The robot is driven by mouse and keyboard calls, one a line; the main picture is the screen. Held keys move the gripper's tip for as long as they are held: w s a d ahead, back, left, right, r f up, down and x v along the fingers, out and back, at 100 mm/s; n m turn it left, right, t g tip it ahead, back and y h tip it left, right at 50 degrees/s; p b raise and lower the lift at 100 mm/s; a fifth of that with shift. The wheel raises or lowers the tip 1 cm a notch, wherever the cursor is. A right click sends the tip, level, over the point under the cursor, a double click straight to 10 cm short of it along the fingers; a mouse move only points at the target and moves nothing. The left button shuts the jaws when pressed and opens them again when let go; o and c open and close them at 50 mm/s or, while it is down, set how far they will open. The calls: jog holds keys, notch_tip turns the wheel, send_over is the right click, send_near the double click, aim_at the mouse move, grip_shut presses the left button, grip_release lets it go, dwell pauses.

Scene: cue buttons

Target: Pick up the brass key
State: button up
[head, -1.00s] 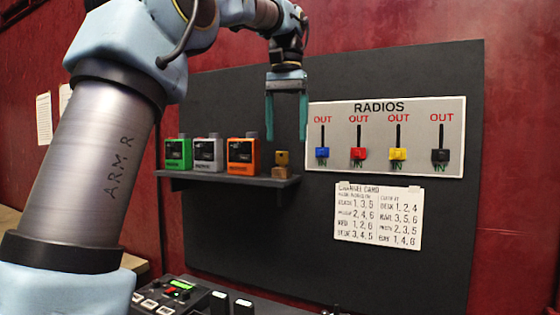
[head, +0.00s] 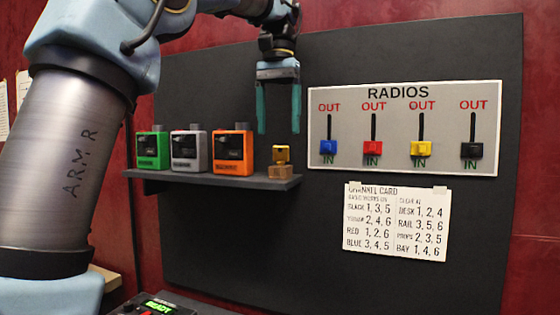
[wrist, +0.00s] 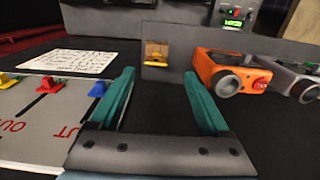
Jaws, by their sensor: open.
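The brass key (head: 281,155) stands on a small wooden block (head: 281,172) at the right end of the dark shelf. In the wrist view the brass key (wrist: 157,58) shows as a small yellow piece ahead, between and beyond the fingertips. My gripper (head: 279,122) has two teal fingers, open and empty. In the head view it hangs pointing down in front of the board, with its fingertips just above the key in the picture. My gripper also shows in the wrist view (wrist: 158,85). The gap in depth to the key is hard to tell.
Green (head: 152,149), grey (head: 189,150) and orange (head: 232,152) radios stand left of the key on the shelf (head: 200,180). The RADIOS panel (head: 345,110) with four coloured sliders is at right, above a channel card (head: 395,222). A console (head: 155,305) sits below.

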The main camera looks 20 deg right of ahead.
aim_at(281, 147)
jog(key=shift+s+d+f+p, duration=0.1)
jog(key=shift+s+f+p, duration=0.05)
jog(key=shift+f, duration=1.25)
jog(key=shift+s+d+f+p, duration=0.1)
jog(key=shift+s+f+p, duration=0.05)
jog(key=shift+f, duration=1.25)
jog(key=shift+c, duration=0.2)
grip_shut()
